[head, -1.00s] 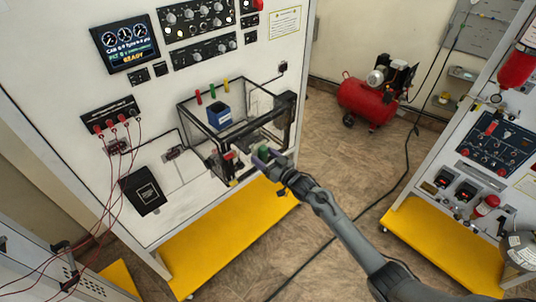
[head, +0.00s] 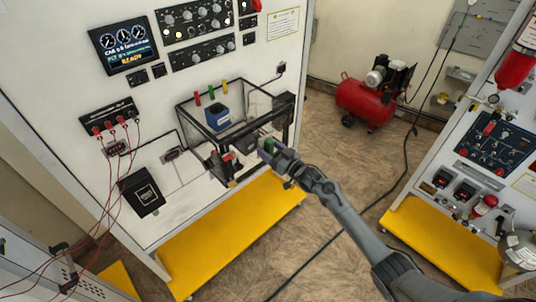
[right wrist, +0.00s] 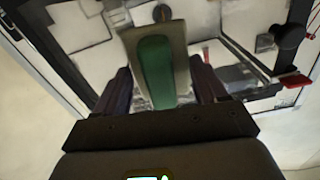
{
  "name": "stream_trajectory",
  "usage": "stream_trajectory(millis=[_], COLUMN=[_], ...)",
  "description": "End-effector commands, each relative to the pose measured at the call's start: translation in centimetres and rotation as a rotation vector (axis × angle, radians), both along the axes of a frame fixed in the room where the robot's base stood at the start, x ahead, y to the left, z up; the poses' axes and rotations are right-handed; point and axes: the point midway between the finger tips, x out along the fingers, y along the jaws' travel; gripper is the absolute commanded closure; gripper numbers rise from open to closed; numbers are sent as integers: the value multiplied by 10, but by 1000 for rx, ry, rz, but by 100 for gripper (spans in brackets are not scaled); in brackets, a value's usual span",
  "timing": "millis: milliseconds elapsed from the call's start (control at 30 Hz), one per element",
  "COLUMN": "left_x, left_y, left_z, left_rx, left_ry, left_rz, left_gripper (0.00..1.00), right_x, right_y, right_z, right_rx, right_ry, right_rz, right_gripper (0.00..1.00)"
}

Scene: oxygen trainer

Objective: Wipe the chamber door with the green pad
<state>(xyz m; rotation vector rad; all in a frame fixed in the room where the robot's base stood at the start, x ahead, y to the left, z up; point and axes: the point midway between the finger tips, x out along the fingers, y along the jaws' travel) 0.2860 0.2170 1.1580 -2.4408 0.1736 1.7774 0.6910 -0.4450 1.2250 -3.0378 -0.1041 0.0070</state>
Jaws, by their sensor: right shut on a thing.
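The chamber (head: 186,101) is a clear-walled box with a dark frame on the white panel. Its clear door (head: 248,140) is on the front side, facing my right gripper; I cannot tell exactly how far it is open. My right gripper (head: 268,148) is just in front of the chamber's lower right front. It is shut on the green pad (right wrist: 155,70), a green strip on a grey-beige backing that stands up between the fingers in the right wrist view. The chamber frame lies behind the pad there; I cannot tell whether they touch. My left gripper is out of view.
A blue box (head: 218,118) sits inside the chamber. A black box (head: 142,193) and red test leads (head: 112,175) are at the left. A yellow base plate (head: 225,240) juts out below. A red compressor (head: 362,103) stands on the floor behind; the floor at centre is open.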

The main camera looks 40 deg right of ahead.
Motion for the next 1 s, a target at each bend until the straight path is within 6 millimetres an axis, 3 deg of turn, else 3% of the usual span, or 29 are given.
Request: stream_trajectory(millis=[1000], left_x=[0], left_y=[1], left_z=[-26], left_rx=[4], left_ry=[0], left_rz=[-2], left_gripper=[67], right_x=[2], right_y=[-58], right_z=[0], right_rx=[-1], right_ry=[-3], right_rz=[-2], right_gripper=[53])
